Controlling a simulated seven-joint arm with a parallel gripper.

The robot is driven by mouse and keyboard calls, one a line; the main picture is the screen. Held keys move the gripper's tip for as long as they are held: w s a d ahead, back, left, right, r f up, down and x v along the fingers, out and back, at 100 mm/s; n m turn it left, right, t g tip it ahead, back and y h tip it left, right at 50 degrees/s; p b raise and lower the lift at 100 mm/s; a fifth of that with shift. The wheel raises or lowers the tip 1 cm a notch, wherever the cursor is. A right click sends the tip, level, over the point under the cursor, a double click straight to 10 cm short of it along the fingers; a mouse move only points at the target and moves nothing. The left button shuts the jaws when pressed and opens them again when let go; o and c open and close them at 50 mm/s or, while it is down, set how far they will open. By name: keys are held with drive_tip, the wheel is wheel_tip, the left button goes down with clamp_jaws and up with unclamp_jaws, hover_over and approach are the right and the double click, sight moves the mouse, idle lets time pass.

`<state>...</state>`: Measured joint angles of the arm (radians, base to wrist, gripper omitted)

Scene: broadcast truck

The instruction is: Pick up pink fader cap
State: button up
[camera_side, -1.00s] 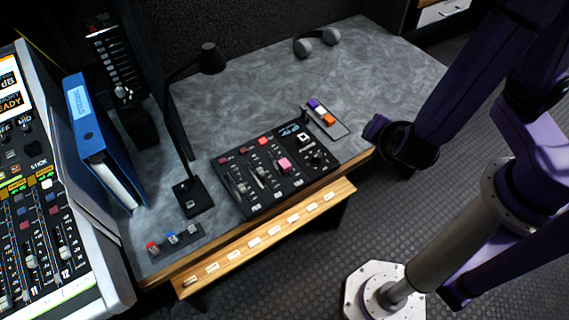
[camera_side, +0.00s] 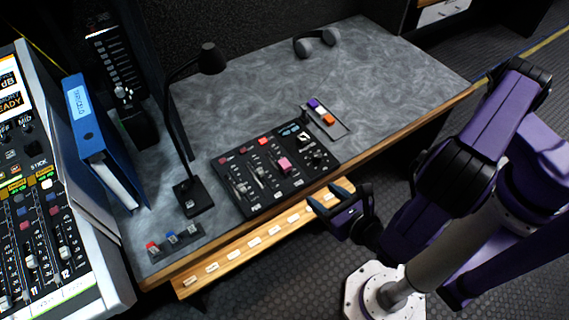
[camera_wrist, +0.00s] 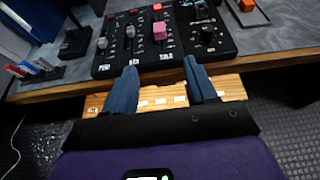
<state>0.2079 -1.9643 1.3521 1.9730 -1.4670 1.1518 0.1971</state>
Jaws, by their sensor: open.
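The pink fader cap (camera_side: 284,165) sits on the right part of the black mixer panel (camera_side: 246,205), on the grey table. In the wrist view the pink cap (camera_wrist: 159,31) is ahead of my fingers, above the gap between them. My gripper (camera_side: 320,198) is open and empty, off the front edge of the table beside the wooden ledge, to the lower right of the cap. In the wrist view my gripper's two blue fingers (camera_wrist: 158,72) are spread apart and point toward the panel. Nothing hides the cap.
A strip (camera_side: 177,243) of small caps, a desk lamp (camera_side: 193,197) and headphones (camera_side: 317,42) are on the table.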

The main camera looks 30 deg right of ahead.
approach(286, 165)
drive_tip(key=x, duration=0.2)
drive_tip(key=shift+w+d+f, duration=0.1)
drive_tip(key=shift+w+f, duration=0.1)
drive_tip(key=shift+f, duration=0.2)
drive_tip(key=shift+r+x, duration=0.15)
drive_tip(key=shift+x, duration=1.25)
drive_tip(key=shift+r+x, duration=0.1)
drive_tip(key=shift+x, duration=1.3)
drive_tip(key=shift+w, duration=0.1)
clamp_jaws()
